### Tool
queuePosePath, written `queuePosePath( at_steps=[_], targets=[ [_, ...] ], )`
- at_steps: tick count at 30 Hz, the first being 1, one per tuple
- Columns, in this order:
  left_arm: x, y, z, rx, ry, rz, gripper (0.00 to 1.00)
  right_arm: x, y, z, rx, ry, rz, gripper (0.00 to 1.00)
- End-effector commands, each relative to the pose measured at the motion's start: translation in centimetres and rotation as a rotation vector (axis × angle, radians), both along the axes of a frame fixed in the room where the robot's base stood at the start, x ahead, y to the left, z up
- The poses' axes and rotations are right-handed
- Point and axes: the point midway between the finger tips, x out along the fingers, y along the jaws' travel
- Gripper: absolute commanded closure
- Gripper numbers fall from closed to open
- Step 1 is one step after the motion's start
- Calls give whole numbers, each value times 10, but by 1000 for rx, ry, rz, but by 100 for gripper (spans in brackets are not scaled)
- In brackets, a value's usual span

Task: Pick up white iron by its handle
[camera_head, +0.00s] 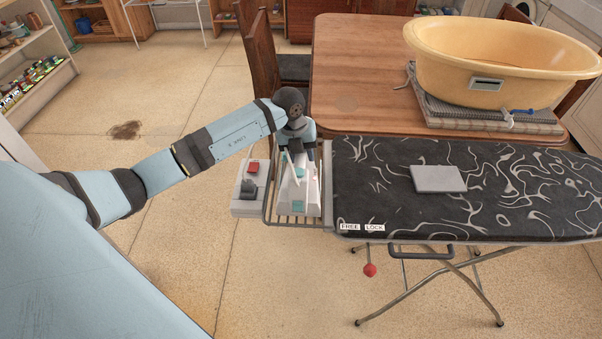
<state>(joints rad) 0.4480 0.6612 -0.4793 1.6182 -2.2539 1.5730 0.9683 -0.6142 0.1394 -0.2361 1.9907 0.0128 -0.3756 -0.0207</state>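The white iron (301,205) with teal parts stands on the wire rest (283,222) at the left end of the ironing board (480,222). My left arm reaches in from the left, and my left gripper (297,163) is directly over the iron, at the height of its upper part. The wrist hides much of the gripper and the iron's handle. I cannot tell whether the fingers touch the handle or are closed on it. My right gripper is not in view.
A white box with a red switch (250,188) is just left of the iron. A grey slab (438,179) lies on the board. Behind are a wooden table (360,70), a yellow basin (500,60) and a chair (262,55). The floor at left is open.

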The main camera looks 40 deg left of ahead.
Motion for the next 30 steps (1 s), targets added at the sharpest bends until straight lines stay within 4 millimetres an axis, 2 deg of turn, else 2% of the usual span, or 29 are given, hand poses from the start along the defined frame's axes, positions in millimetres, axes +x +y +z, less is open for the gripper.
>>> queuePosePath(
  at_steps=[6, 7, 11, 12, 30],
  targets=[
    [0, 0, -2, 1, -1, 0, 63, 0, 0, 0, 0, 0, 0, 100],
    [0, 0, -2, 1, -1, 0, 68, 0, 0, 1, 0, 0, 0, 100],
    [0, 0, -2, 1, -1, 0, 98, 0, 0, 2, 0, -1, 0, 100],
    [0, 0, -2, 0, 0, 0, 100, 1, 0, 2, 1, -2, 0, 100],
    [0, 0, -2, 0, 0, 0, 100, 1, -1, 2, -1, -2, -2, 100]
  ],
)
